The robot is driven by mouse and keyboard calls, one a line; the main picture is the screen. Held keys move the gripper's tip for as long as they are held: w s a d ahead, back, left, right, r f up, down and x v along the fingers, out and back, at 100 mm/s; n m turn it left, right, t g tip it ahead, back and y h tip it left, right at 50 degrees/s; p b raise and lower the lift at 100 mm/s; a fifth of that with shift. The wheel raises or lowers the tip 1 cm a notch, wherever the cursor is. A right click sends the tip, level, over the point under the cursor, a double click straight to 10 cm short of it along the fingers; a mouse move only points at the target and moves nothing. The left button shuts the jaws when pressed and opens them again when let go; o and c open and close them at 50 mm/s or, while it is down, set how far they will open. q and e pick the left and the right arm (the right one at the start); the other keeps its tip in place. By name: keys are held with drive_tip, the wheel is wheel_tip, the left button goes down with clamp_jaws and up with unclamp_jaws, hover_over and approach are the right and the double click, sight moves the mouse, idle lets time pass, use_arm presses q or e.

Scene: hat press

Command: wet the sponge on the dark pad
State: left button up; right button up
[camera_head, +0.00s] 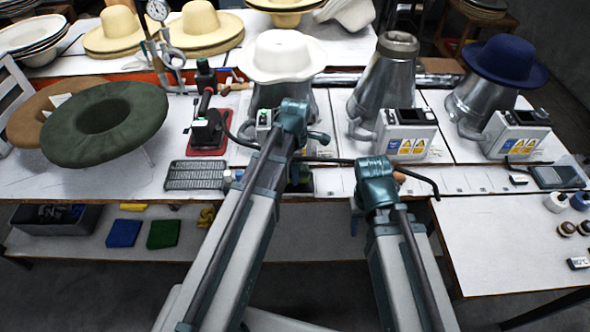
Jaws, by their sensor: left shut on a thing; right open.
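A dark textured pad (195,175) lies flat on the white table, left of my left arm. My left arm (235,235) reaches up across the middle of the picture, with its teal joint in front of the white hat's stand. My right arm (408,265) is to its right, with its teal joint at the table's front edge. Both grippers are hidden behind the arms, so I cannot see their fingertips. I cannot make out a sponge with certainty. A small bluish thing beside the pad is partly hidden by my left arm.
A green hat (62,146) lies left of the pad. An iron (207,127) on a red base stands behind it. A white hat (282,56), a bare metal form (386,85) and a blue hat (505,60) stand along the back. Blue (122,233) and green (163,234) squares lie on the lower shelf.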

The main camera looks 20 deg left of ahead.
use_arm(q)
drive_tip(key=shift+r+p, duration=1.7)
drive_tip(key=shift+r, duration=0.25)
